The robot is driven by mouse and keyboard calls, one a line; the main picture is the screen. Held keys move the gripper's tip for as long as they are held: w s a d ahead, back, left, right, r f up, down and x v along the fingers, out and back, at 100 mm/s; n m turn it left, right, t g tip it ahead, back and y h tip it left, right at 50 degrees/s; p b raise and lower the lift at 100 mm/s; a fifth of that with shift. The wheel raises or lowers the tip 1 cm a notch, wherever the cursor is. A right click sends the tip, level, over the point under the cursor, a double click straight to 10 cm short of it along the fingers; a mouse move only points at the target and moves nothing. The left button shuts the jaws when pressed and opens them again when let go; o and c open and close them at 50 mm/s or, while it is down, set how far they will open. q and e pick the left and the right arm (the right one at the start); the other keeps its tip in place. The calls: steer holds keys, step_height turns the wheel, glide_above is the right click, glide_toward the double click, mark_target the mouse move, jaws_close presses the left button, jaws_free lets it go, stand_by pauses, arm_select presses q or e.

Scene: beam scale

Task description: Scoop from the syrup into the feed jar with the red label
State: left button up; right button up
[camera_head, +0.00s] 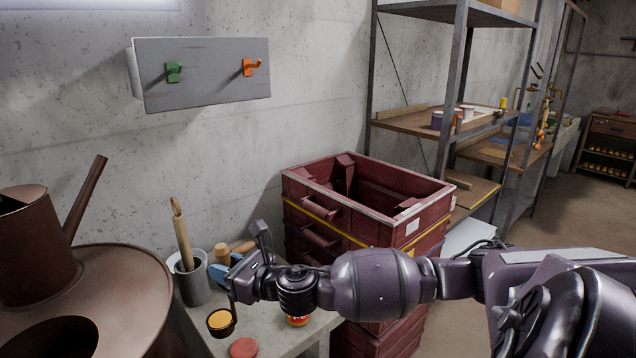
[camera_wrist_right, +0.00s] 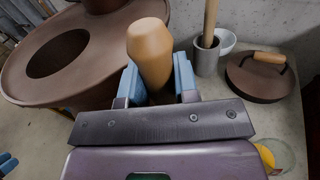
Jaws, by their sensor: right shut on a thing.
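My right gripper (camera_head: 228,268) reaches in from the right over the bench. In the right wrist view its blue fingers (camera_wrist_right: 158,85) are shut on a rounded tan wooden handle (camera_wrist_right: 151,52). In the head view a small dark dipper cup (camera_head: 220,321) with amber content hangs below the gripper on a thin dark stem. A jar with a red and yellow label (camera_head: 298,320) stands under my right forearm, mostly hidden by it. The wrist view shows a glass rim with something yellow (camera_wrist_right: 266,157) at lower right. I cannot tell which vessel holds the syrup.
A grey pot (camera_head: 193,287) with a wooden-handled tool stands on the bench near a white bowl (camera_wrist_right: 225,42) and a brown lid (camera_wrist_right: 258,82). A red disc (camera_head: 244,347) lies in front. A large brown vessel (camera_head: 110,290) is at left, stacked maroon crates (camera_head: 400,235) at right.

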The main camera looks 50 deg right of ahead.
steer(key=s+d+r+n+g+y+b, duration=0.15)
steer(key=d+r+n+g+y, duration=0.35)
steer(key=d, duration=0.7)
steer(key=s+d+r+n+g+y+b, duration=0.1)
steer(key=d+r+n+g+y+b, duration=0.15)
steer(key=d+r, duration=0.7)
arm_select(q)
step_height(320, 180, down, 7)
steer(key=b, duration=0.2)
steer(key=shift+s+f, duration=0.15)
steer(key=shift+s, duration=0.3)
arm_select(e)
steer(key=w+a+f+g+h, duration=0.1)
steer(key=f, duration=0.4)
steer(key=w+a+f+g+h, duration=0.1)
steer(key=w+f+h, duration=0.1)
steer(key=f, duration=0.3)
steer(key=shift+w+a+f, duration=0.3)
steer(key=shift+a+f, duration=0.05)
steer(key=shift+a, duration=0.05)
arm_select(q)
steer(key=shift+s+f+g, duration=0.1)
steer(key=shift+f+g, duration=0.2)
steer(key=shift+f, duration=0.05)
arm_select(e)
steer(key=shift+d+f, duration=0.1)
steer(key=shift+f, duration=0.25)
